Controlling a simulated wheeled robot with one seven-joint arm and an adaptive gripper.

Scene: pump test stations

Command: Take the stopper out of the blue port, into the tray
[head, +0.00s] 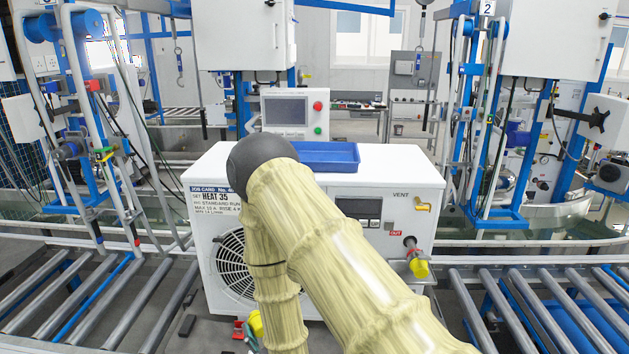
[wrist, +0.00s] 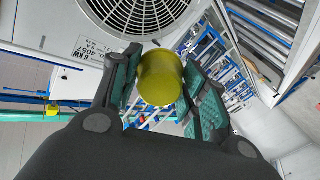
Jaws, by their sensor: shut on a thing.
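A yellow stopper (wrist: 161,78) sits between the two finger pads of my gripper (wrist: 165,95) in the wrist view, and the gripper is shut on it. The white unit's fan grille is beyond it. No port shows at its far end, so I cannot tell whether it is free. The blue tray (head: 330,168) lies on top of the white unit (head: 215,262) and looks empty. I cannot see the blue port.
Another yellow cap (head: 418,267) hangs on a fitting near the red OUT label at the unit's right. A brass VENT fitting (head: 422,205) is above it. A control panel (head: 290,112) stands behind the tray. Roller conveyors (head: 535,305) flank the unit.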

